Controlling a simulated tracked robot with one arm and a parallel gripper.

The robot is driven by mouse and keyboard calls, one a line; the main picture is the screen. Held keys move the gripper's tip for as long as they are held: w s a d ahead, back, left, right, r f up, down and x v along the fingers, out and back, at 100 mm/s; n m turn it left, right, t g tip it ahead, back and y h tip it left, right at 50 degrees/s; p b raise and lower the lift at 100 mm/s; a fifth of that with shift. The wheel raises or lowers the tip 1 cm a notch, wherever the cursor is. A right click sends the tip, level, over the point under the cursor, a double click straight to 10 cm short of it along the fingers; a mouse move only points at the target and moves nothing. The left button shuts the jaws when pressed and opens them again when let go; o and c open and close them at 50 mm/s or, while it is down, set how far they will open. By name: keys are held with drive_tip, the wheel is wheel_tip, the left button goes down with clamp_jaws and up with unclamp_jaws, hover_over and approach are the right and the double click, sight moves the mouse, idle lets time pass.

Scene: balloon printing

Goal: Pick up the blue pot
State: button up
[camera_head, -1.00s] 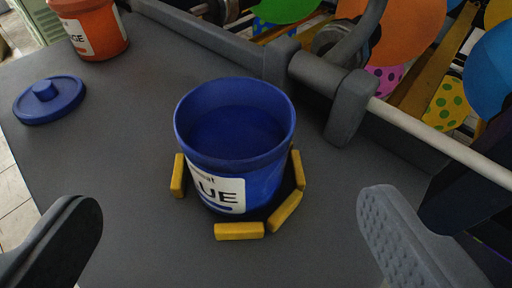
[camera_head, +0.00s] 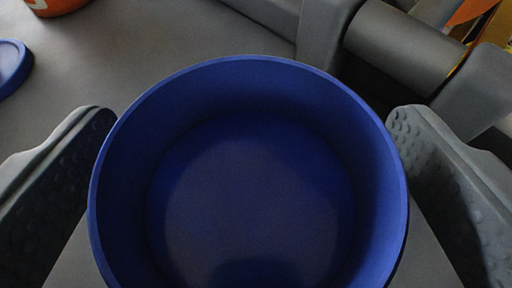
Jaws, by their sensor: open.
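The blue pot (camera_head: 250,75) is open at the top and fills the middle of the view, seen from above into its inside. My gripper (camera_head: 250,150) is open, with one finger on the left of the pot and the other on the right. The fingertips are close to the pot's rim on both sides; whether they touch it I cannot tell. The pot's label, its base and the yellow blocks around it are hidden below the rim.
The blue lid (camera_head: 10,66) lies on the grey surface (camera_head: 150,50) at the left edge. Part of an orange pot (camera_head: 52,6) shows at the top left. A grey rail with brackets (camera_head: 400,45) runs behind the pot at the upper right.

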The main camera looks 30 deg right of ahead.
drive_tip(key=shift+x, duration=0.8)
drive_tip(key=c, duration=1.2)
drive_tip(key=shift+r, duration=0.1)
